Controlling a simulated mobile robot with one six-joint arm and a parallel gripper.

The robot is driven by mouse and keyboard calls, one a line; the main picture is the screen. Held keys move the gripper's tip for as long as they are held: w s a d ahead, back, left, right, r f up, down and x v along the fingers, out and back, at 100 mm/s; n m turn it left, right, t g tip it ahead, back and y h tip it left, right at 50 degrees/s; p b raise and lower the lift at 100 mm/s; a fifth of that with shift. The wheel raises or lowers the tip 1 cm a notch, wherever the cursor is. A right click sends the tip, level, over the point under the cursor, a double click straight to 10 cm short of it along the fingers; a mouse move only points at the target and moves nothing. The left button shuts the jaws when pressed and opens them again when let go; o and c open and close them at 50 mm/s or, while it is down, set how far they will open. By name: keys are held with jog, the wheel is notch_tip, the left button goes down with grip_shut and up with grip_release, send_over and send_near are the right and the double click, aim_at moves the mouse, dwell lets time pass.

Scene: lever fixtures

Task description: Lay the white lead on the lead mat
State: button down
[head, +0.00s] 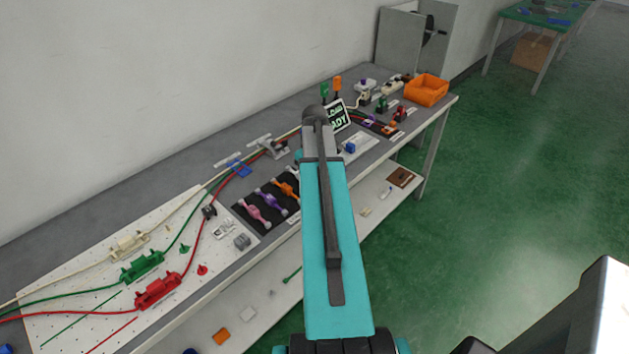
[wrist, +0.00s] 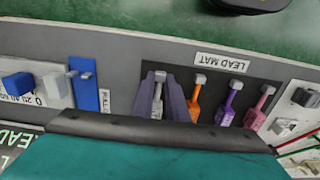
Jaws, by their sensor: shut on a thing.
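The dark lead mat (wrist: 211,82), with its LEAD MAT label, shows in the wrist view and, partly behind my arm, in the head view (head: 268,226). The white lead (wrist: 157,101) is at the mat's left end in the wrist view, between my gripper's two dark fingers. My gripper (wrist: 160,84) is shut on it. I cannot tell if the lead touches the mat. An orange lead (wrist: 195,98), a purple lead (wrist: 228,101) and a pink lead (wrist: 257,110) lie beside it in a row. My arm hides the gripper in the head view.
Left of the mat in the wrist view are a blue strip (wrist: 86,90) and a blue block (wrist: 17,86). In the head view, red (head: 158,291), green (head: 142,265) and cream (head: 128,246) fixtures stand on a white board. An orange bin (head: 426,90) stands at the far end.

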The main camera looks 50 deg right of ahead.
jog(key=shift+f, duration=0.55)
jog(key=c, duration=1.7)
grip_release()
jog(key=shift+o, duration=0.6)
jog(key=o, duration=0.4)
jog(key=shift+r, duration=0.1)
jog(key=shift+r+p, duration=2.2)
jog(key=shift+r, duration=1.2)
